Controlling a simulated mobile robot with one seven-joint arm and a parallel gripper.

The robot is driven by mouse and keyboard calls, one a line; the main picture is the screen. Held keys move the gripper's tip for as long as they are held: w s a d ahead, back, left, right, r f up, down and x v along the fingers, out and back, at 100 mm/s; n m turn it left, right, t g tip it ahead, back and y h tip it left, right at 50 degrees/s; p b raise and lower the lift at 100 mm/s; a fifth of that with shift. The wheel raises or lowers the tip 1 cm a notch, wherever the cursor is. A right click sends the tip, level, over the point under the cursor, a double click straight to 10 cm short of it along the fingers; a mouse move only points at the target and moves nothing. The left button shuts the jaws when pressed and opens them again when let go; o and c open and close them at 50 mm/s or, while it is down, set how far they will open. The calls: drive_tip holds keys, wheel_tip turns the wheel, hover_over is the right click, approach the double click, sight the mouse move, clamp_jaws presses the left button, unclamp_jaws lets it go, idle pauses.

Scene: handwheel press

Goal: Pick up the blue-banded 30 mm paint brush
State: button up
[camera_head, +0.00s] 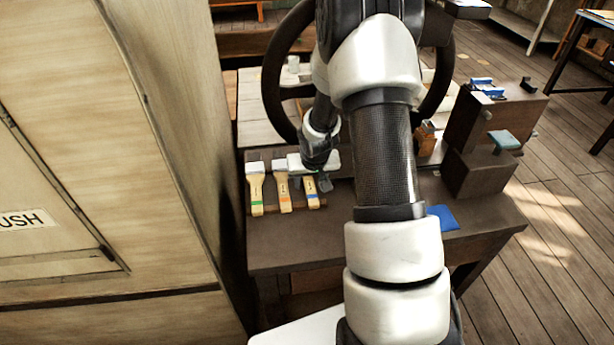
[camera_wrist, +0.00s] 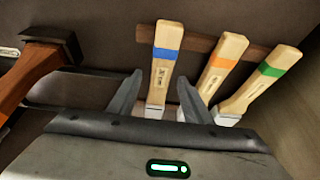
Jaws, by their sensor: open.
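The blue-banded brush (camera_head: 311,193) lies on the workbench, at the right end of a row of three brushes. In the wrist view the same brush (camera_wrist: 163,65) has a pale wooden handle with a blue band and whitish bristles partly hidden behind my gripper. My gripper (camera_wrist: 160,78) is open, with one finger on each side of the brush in the picture. I cannot tell how far above it the fingers are. In the head view my gripper (camera_head: 321,182) is small and partly covers the area by the brush.
An orange-banded brush (camera_wrist: 222,67) and a green-banded brush (camera_wrist: 261,80) lie close by on a wooden strip. A wood-handled tool (camera_wrist: 35,75) lies on the other side. A tall panel (camera_head: 185,150) stands left of the bench. A large handwheel (camera_head: 272,75) rises behind.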

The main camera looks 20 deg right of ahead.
idle(0.3)
clamp_jaws()
